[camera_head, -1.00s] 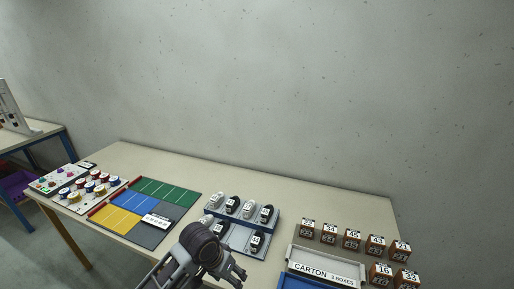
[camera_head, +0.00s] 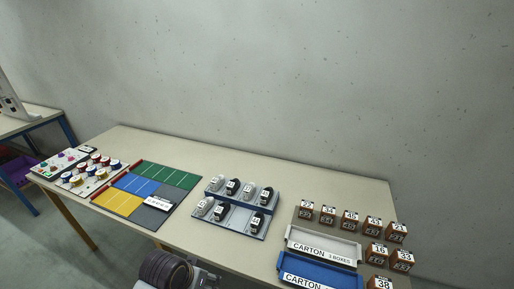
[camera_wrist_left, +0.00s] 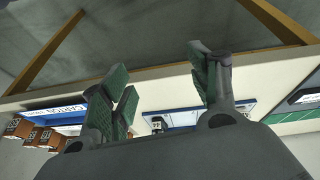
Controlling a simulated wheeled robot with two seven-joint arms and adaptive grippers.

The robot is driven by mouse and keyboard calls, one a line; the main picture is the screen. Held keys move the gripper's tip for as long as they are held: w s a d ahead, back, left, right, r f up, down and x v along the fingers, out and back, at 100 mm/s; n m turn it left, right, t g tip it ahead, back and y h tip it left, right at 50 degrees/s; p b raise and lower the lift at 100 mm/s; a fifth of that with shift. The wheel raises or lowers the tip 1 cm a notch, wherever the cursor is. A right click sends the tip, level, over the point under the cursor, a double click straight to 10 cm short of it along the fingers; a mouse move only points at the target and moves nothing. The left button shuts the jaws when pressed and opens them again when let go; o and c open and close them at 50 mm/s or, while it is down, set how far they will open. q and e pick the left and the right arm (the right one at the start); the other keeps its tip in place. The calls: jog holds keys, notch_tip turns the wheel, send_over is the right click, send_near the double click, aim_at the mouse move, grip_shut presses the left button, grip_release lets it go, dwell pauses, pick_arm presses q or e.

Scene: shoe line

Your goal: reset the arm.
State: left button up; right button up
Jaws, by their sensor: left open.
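My left arm (camera_head: 168,271) shows only as a dark, ringed joint with pale links at the bottom edge of the head view, in front of the table. Its fingers lie outside that view. In the left wrist view my left gripper (camera_wrist_left: 160,95) has its two green-padded fingers wide apart, with nothing between them. The fingers stand out against the table's edge and the floor. My right gripper shows in neither view.
The table (camera_head: 330,195) holds a shoe rack (camera_head: 232,217), a coloured mat (camera_head: 180,178), several numbered boxes (camera_head: 349,221), a white carton tray (camera_head: 322,246) and a blue carton tray (camera_head: 318,272). A grey wall stands behind.

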pick_arm(q)
jog(key=s+a+n+y, duration=0.1)
jog(key=s+a+y, duration=0.1)
jog(key=s+a, duration=0.35)
notch_tip(320, 180, down, 34)
jog(key=s+a+g, duration=0.1)
jog(key=s, duration=0.1)
jog(key=s+a+f, duration=0.2)
jog(key=s+f, duration=0.7)
jog(key=s, duration=0.2)
jog(key=s+a+f+g, duration=0.1)
jog(key=s+a+f, duration=0.1)
jog(key=s+f, duration=0.8)
jog(key=shift+s+f+g, duration=0.25)
jog(key=shift+s+g, duration=0.05)
jog(key=shift+s, duration=0.3)
